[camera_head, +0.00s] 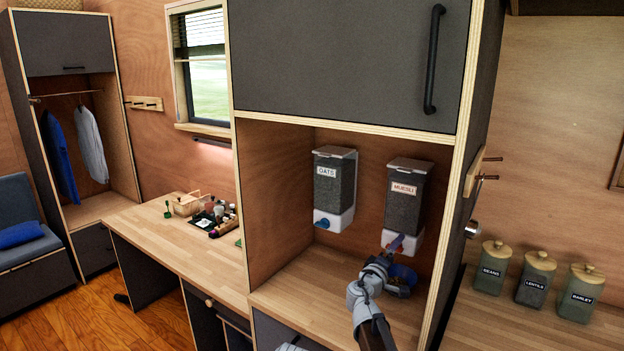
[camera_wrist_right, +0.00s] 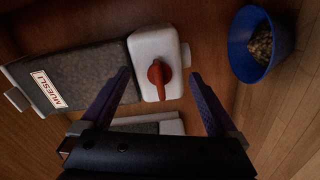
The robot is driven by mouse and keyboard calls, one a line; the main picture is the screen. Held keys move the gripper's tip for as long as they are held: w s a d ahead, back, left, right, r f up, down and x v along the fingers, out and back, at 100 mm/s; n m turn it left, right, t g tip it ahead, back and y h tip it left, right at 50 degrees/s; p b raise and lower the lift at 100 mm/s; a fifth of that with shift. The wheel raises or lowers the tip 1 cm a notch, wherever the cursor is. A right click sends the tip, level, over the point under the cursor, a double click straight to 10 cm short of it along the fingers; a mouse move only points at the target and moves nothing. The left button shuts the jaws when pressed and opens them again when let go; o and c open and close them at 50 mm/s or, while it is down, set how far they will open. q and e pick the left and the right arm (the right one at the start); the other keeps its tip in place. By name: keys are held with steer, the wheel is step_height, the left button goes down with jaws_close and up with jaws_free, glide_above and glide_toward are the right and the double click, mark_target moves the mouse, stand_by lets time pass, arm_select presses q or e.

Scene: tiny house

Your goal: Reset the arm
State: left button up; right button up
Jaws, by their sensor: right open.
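My right arm comes in from the bottom of the head view. Its right gripper (camera_head: 396,244) is at the lower front of the muesli dispenser (camera_head: 407,190). In the right wrist view my gripper (camera_wrist_right: 160,75) is open and empty. Its two fingers stand on either side of the dispenser's white base (camera_wrist_right: 152,45) and its orange-red knob (camera_wrist_right: 157,73). I cannot tell whether a finger touches the base. A blue bowl (camera_wrist_right: 240,45) with brown grainy food in it stands beyond the right finger. The bowl (camera_head: 408,277) is partly hidden by my wrist in the head view.
The oats dispenser (camera_head: 334,190) with a blue knob hangs left of the muesli one. A wooden counter (camera_head: 285,280) lies below, with side walls and a closed cabinet (camera_head: 340,60) above. Several labelled jars (camera_head: 538,280) stand on the right counter.

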steer(key=n, duration=0.6)
steer(key=shift+r+n, duration=0.1)
steer(key=shift+n, duration=0.3)
steer(key=shift+s, duration=0.1)
